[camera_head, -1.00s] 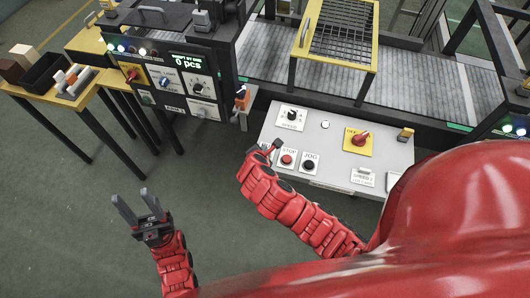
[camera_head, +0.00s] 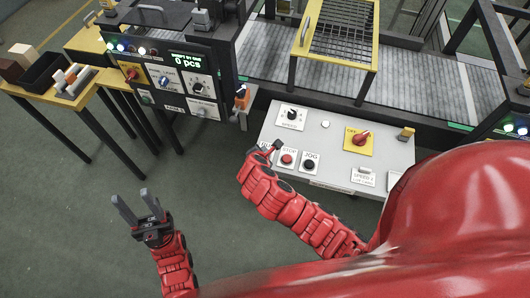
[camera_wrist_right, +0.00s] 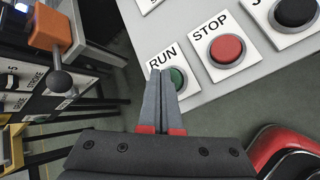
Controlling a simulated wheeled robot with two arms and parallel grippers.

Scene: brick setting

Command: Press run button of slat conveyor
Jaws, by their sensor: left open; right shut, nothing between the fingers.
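The slat conveyor (camera_head: 390,82) runs behind a grey control panel (camera_head: 330,133). The green RUN button (camera_wrist_right: 178,79) shows in the right wrist view, partly covered by the fingertips of my right gripper (camera_wrist_right: 160,72). That gripper is shut and empty, its tips at the button's left side; I cannot tell whether they touch it. In the head view my right gripper (camera_head: 275,147) hides the button. The red STOP button (camera_wrist_right: 226,49) is just right of RUN. My left gripper (camera_head: 131,197) is open and empty above the floor, away from the panel.
A black JOG button (camera_head: 309,165) and a red rotary switch on a yellow plate (camera_head: 361,138) sit further right on the panel. A second control box (camera_head: 178,82) with a display stands left, with an orange-topped part (camera_wrist_right: 52,28) beside it. Open floor lies at lower left.

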